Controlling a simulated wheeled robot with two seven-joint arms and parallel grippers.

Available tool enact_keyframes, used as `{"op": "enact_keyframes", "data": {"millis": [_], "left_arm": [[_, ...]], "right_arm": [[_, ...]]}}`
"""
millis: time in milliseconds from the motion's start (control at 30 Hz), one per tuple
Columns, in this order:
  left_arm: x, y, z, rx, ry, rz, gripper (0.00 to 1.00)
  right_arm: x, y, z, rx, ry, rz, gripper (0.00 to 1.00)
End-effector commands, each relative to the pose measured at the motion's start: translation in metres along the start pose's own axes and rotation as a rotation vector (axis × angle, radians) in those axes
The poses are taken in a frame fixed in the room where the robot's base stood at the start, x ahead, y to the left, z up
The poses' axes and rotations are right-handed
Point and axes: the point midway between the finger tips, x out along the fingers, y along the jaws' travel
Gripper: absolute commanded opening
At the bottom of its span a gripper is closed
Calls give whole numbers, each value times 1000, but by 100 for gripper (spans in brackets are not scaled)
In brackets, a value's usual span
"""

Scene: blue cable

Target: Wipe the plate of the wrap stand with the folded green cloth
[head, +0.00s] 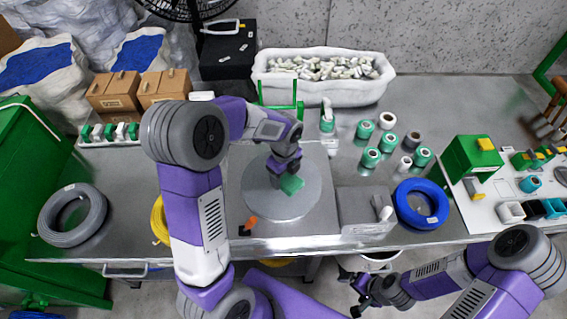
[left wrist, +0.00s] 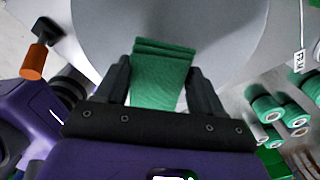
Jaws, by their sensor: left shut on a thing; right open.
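The folded green cloth (head: 292,185) is held by my left gripper (head: 281,174) over the round grey plate of the wrap stand (head: 263,205). In the left wrist view the cloth (left wrist: 160,75) sits between the two black fingers of the left gripper (left wrist: 160,90), with its folded end toward the plate (left wrist: 225,30). I cannot tell whether the cloth touches the plate. My right gripper (head: 358,290) is open and empty, low in front of the table's front edge.
An orange-tipped part (head: 251,221) stands at the plate's front left. A blue cable coil (head: 422,203) and several green rolls (head: 371,157) lie to the right. A grey coil (head: 72,216) lies at the left. A white bin (head: 322,92) stands behind.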

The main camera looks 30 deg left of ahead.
Motion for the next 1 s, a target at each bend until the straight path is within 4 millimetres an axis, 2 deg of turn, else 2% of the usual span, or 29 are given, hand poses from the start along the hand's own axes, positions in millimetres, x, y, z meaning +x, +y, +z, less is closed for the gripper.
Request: {"op": "enact_keyframes", "data": {"millis": [33, 333, 1000], "left_arm": [[-8, 0, 0, 0, 0, -1, 30], [-33, -2, -1, 5, 0, -2, 30], [-33, -2, -2, -7, 0, -1, 30]], "right_arm": [[-7, -3, 0, 0, 0, 0, 90], [-27, -10, 1, 0, 0, 0, 90], [-28, -10, 2, 0, -1, 0, 90]]}}
